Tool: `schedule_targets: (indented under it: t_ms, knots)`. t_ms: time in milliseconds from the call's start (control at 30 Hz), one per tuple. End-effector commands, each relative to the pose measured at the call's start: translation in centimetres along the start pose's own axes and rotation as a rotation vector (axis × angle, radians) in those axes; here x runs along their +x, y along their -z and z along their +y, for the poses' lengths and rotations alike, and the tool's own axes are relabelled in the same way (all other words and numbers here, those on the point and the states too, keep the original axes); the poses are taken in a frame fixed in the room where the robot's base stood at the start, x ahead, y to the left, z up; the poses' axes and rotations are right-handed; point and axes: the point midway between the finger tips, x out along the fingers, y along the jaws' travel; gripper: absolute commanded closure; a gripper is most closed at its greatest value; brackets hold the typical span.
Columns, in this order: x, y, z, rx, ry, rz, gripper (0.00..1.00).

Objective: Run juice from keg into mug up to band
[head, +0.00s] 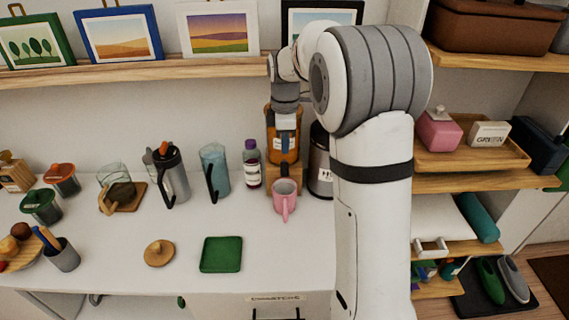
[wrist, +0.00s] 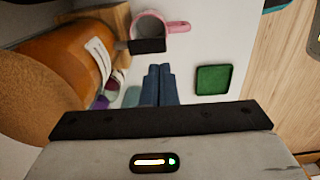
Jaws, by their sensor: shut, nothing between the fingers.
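The orange keg (head: 272,140) stands on a wooden stand (head: 272,178) against the wall. In the wrist view the keg (wrist: 62,62) lies sideways across the left, with a round wooden lid and a white label. A dark tap lever (wrist: 147,46) sticks out from it. The pink mug (head: 285,200) stands upright below the keg front; in the wrist view the mug (wrist: 150,26) is partly behind the lever. I cannot make out juice or a band in it. My gripper (wrist: 160,68) is shut and empty, its blue fingertips close to the lever; contact is unclear.
A green coaster (head: 221,254) and a wooden lid (head: 159,253) lie in front.

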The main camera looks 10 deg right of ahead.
Motion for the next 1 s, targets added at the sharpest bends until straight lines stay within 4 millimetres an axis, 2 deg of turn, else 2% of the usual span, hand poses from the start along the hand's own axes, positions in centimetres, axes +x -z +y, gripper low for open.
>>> schedule_targets:
  t_ms: [100,200,400,567,1000]
  knots:
    - [2.6,0.0,-0.1,0.0,0.005,-0.001,1.0]
    - [4.3,0.0,-0.1,0.0,0.004,-0.001,1.0]
    - [6.7,0.1,-0.1,-0.001,0.001,0.0,1.0]
    - [7.3,0.1,0.0,-0.001,-0.001,0.0,1.0]
    - [7.6,0.4,-0.2,-0.007,-0.014,0.0,1.0]
